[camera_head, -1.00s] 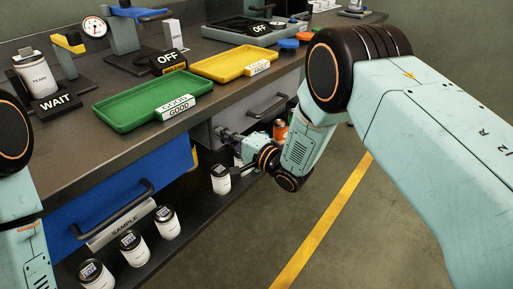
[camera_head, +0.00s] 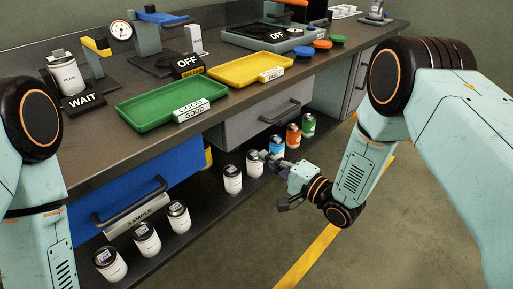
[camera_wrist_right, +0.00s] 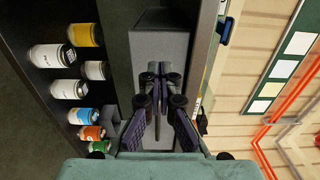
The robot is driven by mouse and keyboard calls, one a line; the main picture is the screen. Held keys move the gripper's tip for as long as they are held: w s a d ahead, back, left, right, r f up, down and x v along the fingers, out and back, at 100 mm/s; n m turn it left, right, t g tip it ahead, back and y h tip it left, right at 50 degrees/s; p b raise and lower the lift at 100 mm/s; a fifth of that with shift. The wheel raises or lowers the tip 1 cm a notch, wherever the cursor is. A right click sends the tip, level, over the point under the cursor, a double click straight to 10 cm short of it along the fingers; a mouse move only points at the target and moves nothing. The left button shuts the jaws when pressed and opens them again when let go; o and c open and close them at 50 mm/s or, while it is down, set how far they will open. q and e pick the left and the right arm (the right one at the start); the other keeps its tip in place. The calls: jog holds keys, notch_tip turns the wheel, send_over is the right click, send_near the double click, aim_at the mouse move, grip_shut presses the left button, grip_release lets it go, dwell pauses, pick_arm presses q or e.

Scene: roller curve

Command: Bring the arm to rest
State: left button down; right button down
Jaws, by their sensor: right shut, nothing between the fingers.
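My right gripper (camera_head: 276,181) is in front of the lower shelf in the head view, beside the cans and below the grey drawer (camera_head: 262,121). Its fingers are shut and hold nothing. In the right wrist view the shut gripper (camera_wrist_right: 156,78) shows in the middle, with the grey drawer front (camera_wrist_right: 160,45) beyond it. My left arm comes in at the left edge of the head view; its gripper is out of the picture.
White cans (camera_head: 147,238) and coloured cans (camera_head: 293,136) stand on the lower shelf. The bench holds a green tray (camera_head: 150,108), a yellow tray (camera_head: 240,68) and a WAIT sign (camera_head: 83,100). A blue drawer (camera_head: 120,190) is at left. The floor (camera_head: 400,240) at right is clear.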

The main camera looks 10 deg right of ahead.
jog(key=s+d+f+n+g+h, duration=0.3)
jog(key=s+f+n+h, duration=0.1)
jog(key=s+f, duration=0.25)
jog(key=s+d+f+n+g+h, duration=0.35)
jog(key=s+f, duration=0.25)
jog(key=f, duration=0.2)
jog(key=s+d+f+n+g+h, duration=0.1)
jog(key=s+g, duration=0.3)
jog(key=s, duration=0.9)
jog(key=s+d+f+n+g+h, duration=0.1)
jog(key=s+d+f+g+h, duration=0.1)
jog(key=s, duration=1.2)
jog(key=shift+s+d+f+g, duration=0.2)
jog(key=shift+d+f+g, duration=0.1)
jog(key=shift+d+g, duration=0.65)
